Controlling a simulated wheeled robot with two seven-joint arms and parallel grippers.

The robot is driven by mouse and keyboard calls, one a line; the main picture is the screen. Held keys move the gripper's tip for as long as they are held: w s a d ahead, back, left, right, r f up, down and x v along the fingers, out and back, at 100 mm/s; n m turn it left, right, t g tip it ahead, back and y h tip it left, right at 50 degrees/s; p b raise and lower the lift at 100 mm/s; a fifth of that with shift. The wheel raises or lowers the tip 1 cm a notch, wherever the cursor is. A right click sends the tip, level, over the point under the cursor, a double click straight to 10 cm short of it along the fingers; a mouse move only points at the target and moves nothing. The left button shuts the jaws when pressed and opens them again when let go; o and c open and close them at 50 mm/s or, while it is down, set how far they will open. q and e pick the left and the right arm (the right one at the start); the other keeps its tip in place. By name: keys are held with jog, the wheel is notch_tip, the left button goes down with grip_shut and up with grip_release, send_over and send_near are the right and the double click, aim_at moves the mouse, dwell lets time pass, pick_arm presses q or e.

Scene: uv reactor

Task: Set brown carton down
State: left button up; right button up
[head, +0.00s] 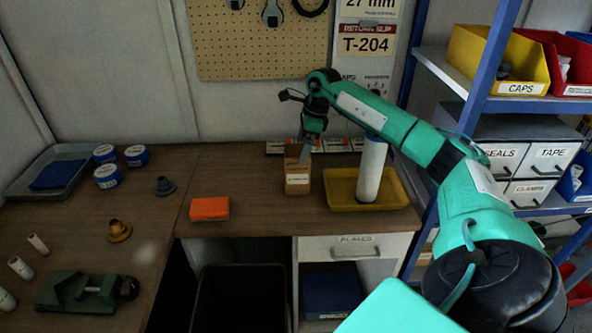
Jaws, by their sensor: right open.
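The brown carton (297,184) stands upright on the wooden bench, left of the yellow tray. My right gripper (306,152) is directly above it, pointing down, with its fingers at the carton's top. The jaws are open; whether a finger still touches the carton is too small to tell. My right arm reaches in from the right, over the tray. My left gripper is not in view.
The yellow tray (408,194) holds a white cylinder (370,170) close to the carton's right. An orange block (209,208) lies to the left. Small boxes (334,145) line the wall behind. A dark open bin (240,298) is below the bench's front edge.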

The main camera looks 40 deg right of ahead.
aim_at(296, 160)
jog(key=shift+p+x, duration=0.45)
jog(key=shift+x, duration=0.45)
jog(key=x, duration=0.1)
jog(key=p+x, duration=0.1)
jog(key=x, duration=0.2)
jog(key=shift+w+a+p, duration=0.25)
jog(key=shift+w+p, duration=0.05)
jog(key=shift+p, duration=0.1)
jog(key=shift+s+f, duration=0.1)
jog(key=shift+f, duration=0.05)
jog(key=c, duration=1)
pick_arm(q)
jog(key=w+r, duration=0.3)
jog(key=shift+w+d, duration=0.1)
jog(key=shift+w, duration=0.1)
pick_arm(e)
jog(key=shift+c, duration=0.2)
